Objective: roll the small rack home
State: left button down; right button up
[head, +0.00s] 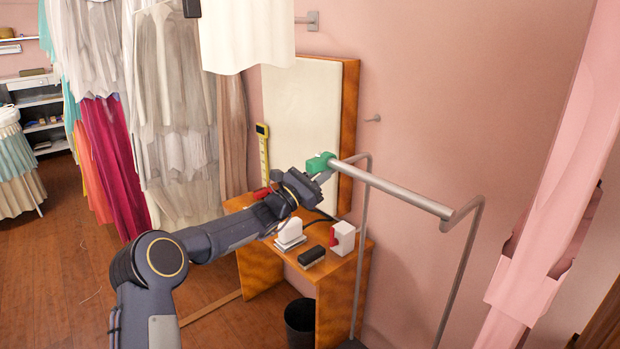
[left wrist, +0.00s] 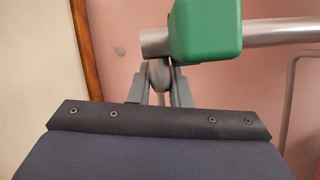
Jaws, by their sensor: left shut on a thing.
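The small rack (head: 405,193) is a bare grey metal frame with a top bar and thin uprights, standing by the pink wall. A green block (head: 319,163) sits at the left end of its top bar; it also shows in the left wrist view (left wrist: 205,30). My left gripper (head: 318,177) is at that end, just below the green block. In the left wrist view its fingers (left wrist: 160,85) are closed around a grey metal piece (left wrist: 159,74) under the bar. The rack's foot is only partly seen. My right gripper is not in view.
A wooden dressing table (head: 258,262) with a tall mirror or board (head: 302,115) stands behind the rack, small items on top. A dark bin (head: 300,320) is beneath. Hanging gowns (head: 165,100) fill the left; pink fabric (head: 555,200) hangs at right. Open floor (head: 70,280) lies at left.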

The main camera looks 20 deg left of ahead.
pick_arm(q)
jog(key=shift+w+d, duration=0.3)
jog(key=shift+w, duration=0.15)
jog(key=shift+r, duration=0.1)
jog(key=c, duration=1.7)
grip_release()
jog(key=o, duration=0.4)
jog(key=shift+w+d, duration=0.15)
jog(key=shift+w, duration=0.05)
jog(key=shift+c, duration=0.2)
jog(key=shift+s, duration=0.1)
jog(key=b+v, duration=0.2)
jog(key=v, duration=0.6)
